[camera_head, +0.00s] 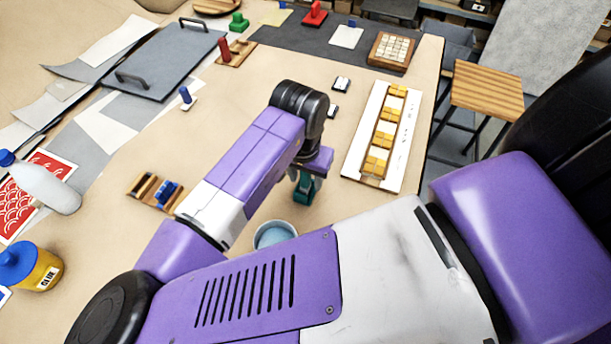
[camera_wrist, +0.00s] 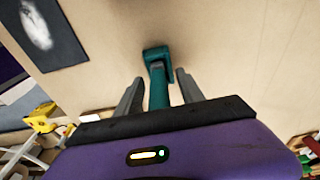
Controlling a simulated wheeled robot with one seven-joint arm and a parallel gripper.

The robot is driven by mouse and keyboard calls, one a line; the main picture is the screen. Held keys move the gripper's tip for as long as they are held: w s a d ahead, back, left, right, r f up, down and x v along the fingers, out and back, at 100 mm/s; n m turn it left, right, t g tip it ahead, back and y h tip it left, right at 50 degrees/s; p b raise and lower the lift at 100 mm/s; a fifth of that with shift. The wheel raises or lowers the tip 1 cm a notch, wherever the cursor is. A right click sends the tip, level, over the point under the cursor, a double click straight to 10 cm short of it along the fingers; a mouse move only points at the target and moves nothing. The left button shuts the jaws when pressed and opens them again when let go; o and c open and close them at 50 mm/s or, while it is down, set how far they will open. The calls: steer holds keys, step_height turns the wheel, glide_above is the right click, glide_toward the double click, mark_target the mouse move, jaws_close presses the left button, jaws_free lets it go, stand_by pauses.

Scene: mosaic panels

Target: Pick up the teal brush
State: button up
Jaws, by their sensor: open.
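The teal brush (camera_wrist: 157,85) shows in the wrist view between the two grey fingers of my gripper (camera_wrist: 158,88). Its wider end points away from my gripper, and its narrower part runs back between the fingers. A gap shows on both sides of it, so the fingers stand open around it. In the head view the teal brush (camera_head: 303,190) is below my gripper (camera_head: 305,180), partly hidden by the arm. I cannot tell whether it touches the table.
A light blue bowl (camera_head: 274,235) is close to the brush, partly behind my arm. A white panel with yellow tiles (camera_head: 353,168) lies to the right. A small wooden tray with blue pieces (camera_head: 143,186) lies to the left. The table beyond my gripper is mostly clear.

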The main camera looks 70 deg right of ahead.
jaws_close()
steer(key=shift+r, duration=0.1)
stand_by(0.3)
